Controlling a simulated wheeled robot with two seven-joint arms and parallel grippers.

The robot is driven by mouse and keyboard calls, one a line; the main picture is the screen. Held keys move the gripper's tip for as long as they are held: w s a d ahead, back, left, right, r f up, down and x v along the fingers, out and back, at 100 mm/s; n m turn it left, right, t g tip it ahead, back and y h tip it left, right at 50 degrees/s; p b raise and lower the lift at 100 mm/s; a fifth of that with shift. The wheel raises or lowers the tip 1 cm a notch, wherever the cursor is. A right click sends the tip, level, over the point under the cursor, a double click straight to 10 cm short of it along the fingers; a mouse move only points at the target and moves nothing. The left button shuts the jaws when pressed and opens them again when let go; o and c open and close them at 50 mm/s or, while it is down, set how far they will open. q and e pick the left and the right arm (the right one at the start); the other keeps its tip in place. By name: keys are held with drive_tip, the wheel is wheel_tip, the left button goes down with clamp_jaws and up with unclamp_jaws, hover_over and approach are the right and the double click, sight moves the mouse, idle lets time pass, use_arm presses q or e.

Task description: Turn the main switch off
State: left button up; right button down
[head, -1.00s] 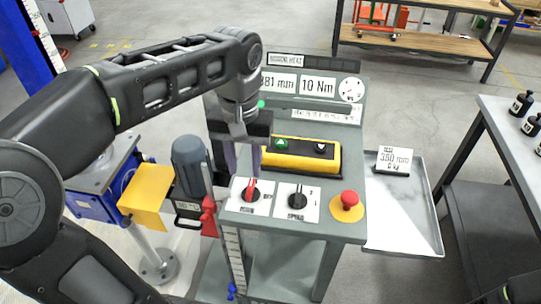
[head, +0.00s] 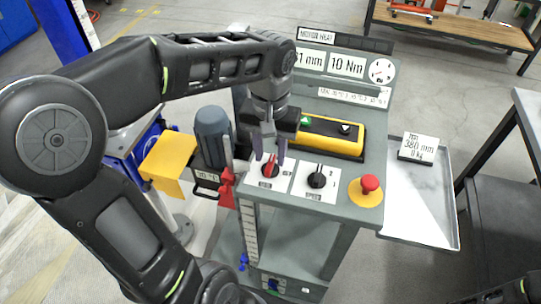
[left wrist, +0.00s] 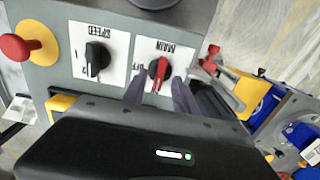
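The main switch (head: 270,171) is a knob with a red handle on a white plate at the left of the grey console top. In the left wrist view the main switch (left wrist: 159,72) sits by the word MAIN, its red bar near upright in the picture. My left gripper (head: 270,150) points down over it. In the left wrist view my left gripper (left wrist: 160,94) is open, with one finger on each side of the knob. I cannot tell whether the fingers touch it. My right gripper is not in view.
The black speed knob (head: 317,180) is just right of the main switch, then the red mushroom button (head: 370,184) on yellow. A yellow button box (head: 332,135) lies behind. A grey motor (head: 213,136) and red clamp (head: 226,187) are close on the left.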

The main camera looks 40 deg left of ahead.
use_arm(q)
drive_tip(key=shift+f, duration=1)
drive_tip(key=shift+c, duration=0.4)
clamp_jaws()
